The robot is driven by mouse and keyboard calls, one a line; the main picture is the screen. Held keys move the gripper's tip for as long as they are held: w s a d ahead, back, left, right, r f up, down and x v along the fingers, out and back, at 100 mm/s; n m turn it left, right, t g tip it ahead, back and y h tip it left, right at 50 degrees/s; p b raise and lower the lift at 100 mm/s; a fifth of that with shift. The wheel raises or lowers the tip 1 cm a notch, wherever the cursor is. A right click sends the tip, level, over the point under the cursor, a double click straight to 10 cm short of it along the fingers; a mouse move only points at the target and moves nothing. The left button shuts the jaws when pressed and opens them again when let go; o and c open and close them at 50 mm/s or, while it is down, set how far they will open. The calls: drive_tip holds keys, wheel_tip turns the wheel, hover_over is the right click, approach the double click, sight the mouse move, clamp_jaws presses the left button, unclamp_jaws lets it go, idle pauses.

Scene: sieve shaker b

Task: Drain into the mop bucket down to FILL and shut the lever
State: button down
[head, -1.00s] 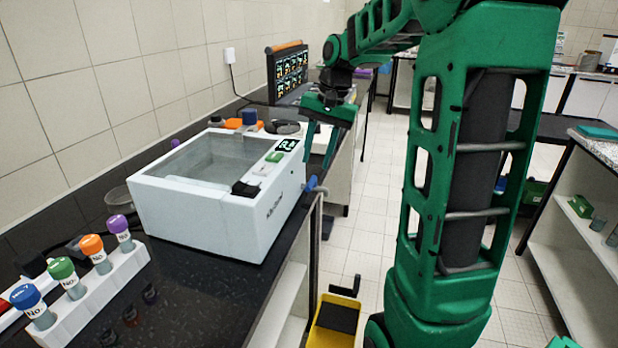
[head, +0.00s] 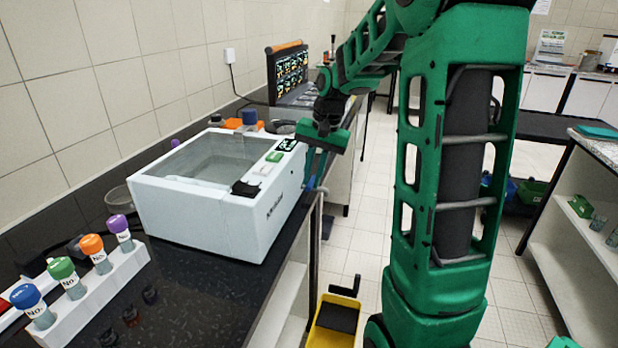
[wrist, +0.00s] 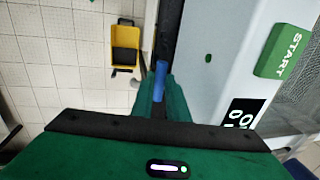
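The white bath (head: 225,225) stands on the dark bench, with murky liquid visible through its top. No FILL mark is readable. The blue lever (head: 310,184) sits on its right side near the bench edge; it also shows in the wrist view (wrist: 160,78). My gripper (head: 314,172) is at the lever, pointing down from above. In the wrist view its green fingers (wrist: 160,98) lie close on both sides of the lever; I cannot tell whether they press on it. The yellow mop bucket (head: 327,338) stands on the floor below the bench edge, its interior dark.
A white rack (head: 105,290) with several coloured-cap tubes stands at the front left of the bench. Orange and blue items and a laptop (head: 290,75) are behind the bath. Shelving (head: 575,240) stands at the right.

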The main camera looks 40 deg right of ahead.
drive_tip(key=shift+a, duration=0.2)
drive_tip(key=shift+d, duration=0.15)
drive_tip(key=shift+n, duration=0.3)
drive_tip(key=shift+d, duration=0.1)
drive_tip(key=shift+s+d+n+g+y, duration=0.1)
drive_tip(key=shift+d+n+g, duration=0.1)
drive_tip(key=shift+n, duration=0.65)
drive_tip(key=shift+s+d+n+g+y, duration=0.1)
drive_tip(key=shift+d+n+g, duration=0.05)
drive_tip(key=shift+n, duration=0.65)
drive_tip(key=shift+s+d+n+g+y, duration=0.1)
drive_tip(key=shift+d+n+g, duration=0.1)
drive_tip(key=shift+n, duration=0.65)
drive_tip(key=c, duration=1.7)
unclamp_jaws()
